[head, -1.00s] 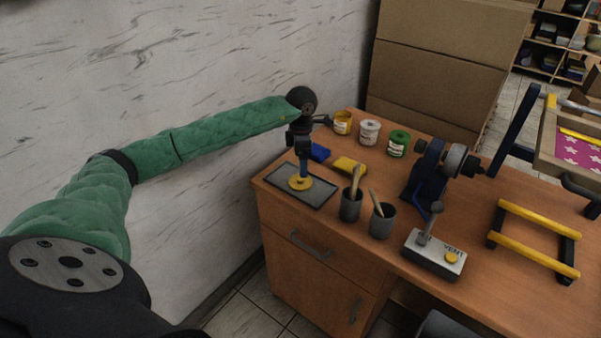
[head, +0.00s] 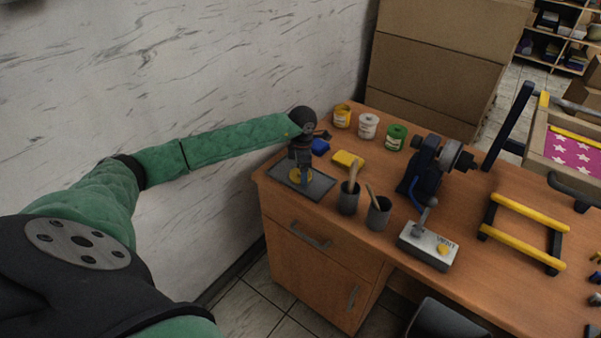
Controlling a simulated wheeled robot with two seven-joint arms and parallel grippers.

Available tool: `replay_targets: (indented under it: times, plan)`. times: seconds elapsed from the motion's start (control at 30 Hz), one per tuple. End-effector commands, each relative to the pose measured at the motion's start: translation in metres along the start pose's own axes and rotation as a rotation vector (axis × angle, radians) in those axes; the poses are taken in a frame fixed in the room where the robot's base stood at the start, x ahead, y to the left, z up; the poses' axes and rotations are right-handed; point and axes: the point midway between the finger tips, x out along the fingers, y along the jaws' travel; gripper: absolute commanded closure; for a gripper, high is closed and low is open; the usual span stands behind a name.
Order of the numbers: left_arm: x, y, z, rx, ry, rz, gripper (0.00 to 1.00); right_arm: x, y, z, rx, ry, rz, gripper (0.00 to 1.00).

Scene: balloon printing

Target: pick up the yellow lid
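The yellow lid (head: 294,176) lies on a dark grey tray (head: 318,189) at the near left corner of the wooden table. My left gripper (head: 301,176) points straight down over the lid, with its fingertips at or very near it. The gripper covers much of the lid. The fingers are too small and dark to show whether they are open, or whether they touch the lid. My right gripper is not in view.
Blue (head: 320,146) and yellow (head: 348,159) blocks lie behind the tray. Grey cups (head: 348,200) with wooden sticks stand to its right. Yellow (head: 342,116), white (head: 368,126) and green (head: 394,137) cans stand farther back. A control box (head: 428,247) sits near the front edge.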

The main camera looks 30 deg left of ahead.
Motion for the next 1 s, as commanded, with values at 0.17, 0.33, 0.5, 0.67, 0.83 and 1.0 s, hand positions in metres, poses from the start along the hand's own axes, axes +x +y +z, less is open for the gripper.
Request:
replay_targets:
  times: [0.17, 0.33, 0.5, 0.67, 0.83, 1.0]
  plan:
    - [0.0041, -0.0002, -0.0003, 0.000, 0.000, -0.001, 0.15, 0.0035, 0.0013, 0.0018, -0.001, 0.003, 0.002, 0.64]
    - [0.0042, -0.0002, -0.0001, 0.000, 0.000, 0.000, 0.17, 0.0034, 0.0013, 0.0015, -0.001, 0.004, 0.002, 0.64]
    - [0.0040, -0.0002, -0.0001, 0.000, 0.000, 0.000, 0.47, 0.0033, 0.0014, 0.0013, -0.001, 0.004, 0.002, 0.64]
    - [0.0038, -0.0001, 0.0000, 0.000, 0.000, 0.000, 0.48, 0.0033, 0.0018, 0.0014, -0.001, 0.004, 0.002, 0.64]
    - [0.0036, -0.0001, 0.0000, 0.000, 0.000, 0.000, 0.48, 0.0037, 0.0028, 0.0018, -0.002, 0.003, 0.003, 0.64]
    - [-0.0016, 0.0005, 0.0005, 0.001, -0.002, 0.002, 0.48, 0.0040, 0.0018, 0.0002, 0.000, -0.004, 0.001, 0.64]
